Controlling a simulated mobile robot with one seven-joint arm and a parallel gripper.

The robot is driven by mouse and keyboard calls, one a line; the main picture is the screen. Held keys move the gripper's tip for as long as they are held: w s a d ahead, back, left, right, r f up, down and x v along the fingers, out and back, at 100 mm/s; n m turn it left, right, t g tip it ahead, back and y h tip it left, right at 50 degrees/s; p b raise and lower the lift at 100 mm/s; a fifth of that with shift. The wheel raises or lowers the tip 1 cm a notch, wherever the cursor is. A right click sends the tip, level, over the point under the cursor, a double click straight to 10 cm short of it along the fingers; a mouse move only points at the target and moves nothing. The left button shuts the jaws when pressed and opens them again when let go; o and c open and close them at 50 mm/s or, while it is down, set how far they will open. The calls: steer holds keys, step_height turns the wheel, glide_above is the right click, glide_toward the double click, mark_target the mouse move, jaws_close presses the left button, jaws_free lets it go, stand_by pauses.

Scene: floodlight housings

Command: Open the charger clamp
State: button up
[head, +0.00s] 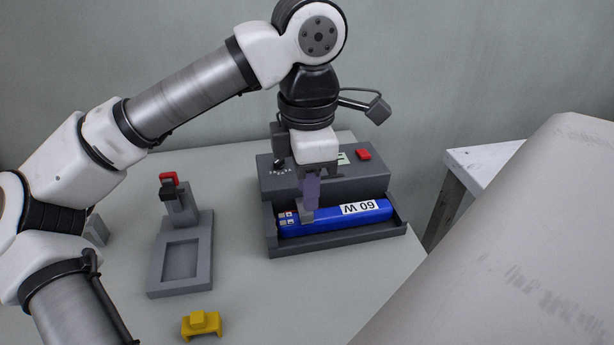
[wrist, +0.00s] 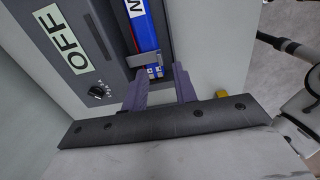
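My gripper (head: 308,200) points down over the battery's left part. In the wrist view its two purple-grey fingers (wrist: 160,80) are apart, with the blue battery's end (wrist: 155,71) showing beyond the gap. A grey piece (wrist: 144,59) crosses the battery there, perhaps the clamp; its state is not clear. Whether the fingers touch it cannot be told.
The charger has an "OFF" display (wrist: 62,38), a knob (wrist: 99,91) and a red button (head: 364,155). A grey fixture (head: 165,281) with a red-topped post (head: 170,181) stands left. A yellow block (head: 201,324) lies at the front. The table between is clear.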

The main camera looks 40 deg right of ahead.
steer(key=shift+f, duration=2.25)
jaws_close()
